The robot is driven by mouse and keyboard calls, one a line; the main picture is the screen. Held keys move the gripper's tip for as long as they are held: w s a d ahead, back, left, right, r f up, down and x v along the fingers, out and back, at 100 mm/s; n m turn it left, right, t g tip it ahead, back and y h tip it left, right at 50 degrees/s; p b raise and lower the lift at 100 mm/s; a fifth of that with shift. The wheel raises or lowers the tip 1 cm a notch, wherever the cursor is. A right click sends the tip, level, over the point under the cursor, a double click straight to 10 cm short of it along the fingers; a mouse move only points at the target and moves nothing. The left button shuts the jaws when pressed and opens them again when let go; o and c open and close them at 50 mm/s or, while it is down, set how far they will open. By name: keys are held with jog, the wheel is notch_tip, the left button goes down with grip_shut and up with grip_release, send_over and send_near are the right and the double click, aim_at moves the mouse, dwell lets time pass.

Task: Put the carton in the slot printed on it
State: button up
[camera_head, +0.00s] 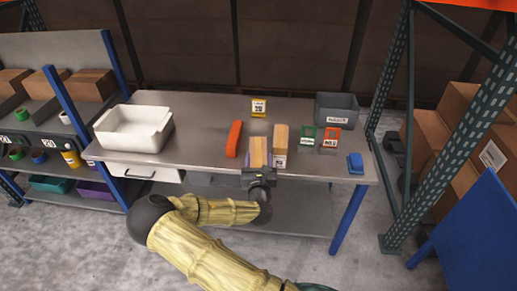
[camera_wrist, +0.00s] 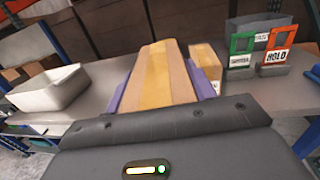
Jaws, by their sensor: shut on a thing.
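My gripper (camera_head: 258,167) is shut on a tan carton (camera_head: 258,150) near the front edge of the steel table. In the wrist view its purple fingers press the sides of the held carton (camera_wrist: 163,75), which has a yellowish tape strip along its top. No print shows on the faces I see. A second carton (camera_head: 281,138) with a white label stands just to the right; it also shows in the wrist view (camera_wrist: 205,65). On the left shelf, brown cartons (camera_head: 50,85) sit in bays between grey dividers, with small dark number tags (camera_head: 22,144) below, too small to read.
On the table (camera_head: 195,115) are a white tub (camera_head: 133,128), a red-orange block (camera_head: 234,138), a yellow sign (camera_head: 259,106), a grey bin (camera_head: 337,110), green (camera_head: 308,138) and red (camera_head: 330,139) framed signs, and a blue object (camera_head: 356,163). A rack upright (camera_head: 405,130) stands right.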

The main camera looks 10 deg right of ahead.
jog(key=s+f+n+y+b, duration=0.1)
jog(key=s+f, duration=0.3)
jog(key=f, duration=0.4)
jog(key=s+d+f+n+y+b, duration=0.1)
jog(key=s+f+y+b, duration=0.1)
jog(key=f, duration=0.6)
jog(key=shift+s+d+y+b, duration=0.3)
jog(key=shift+s+b, duration=0.2)
jog(key=shift+s, duration=0.55)
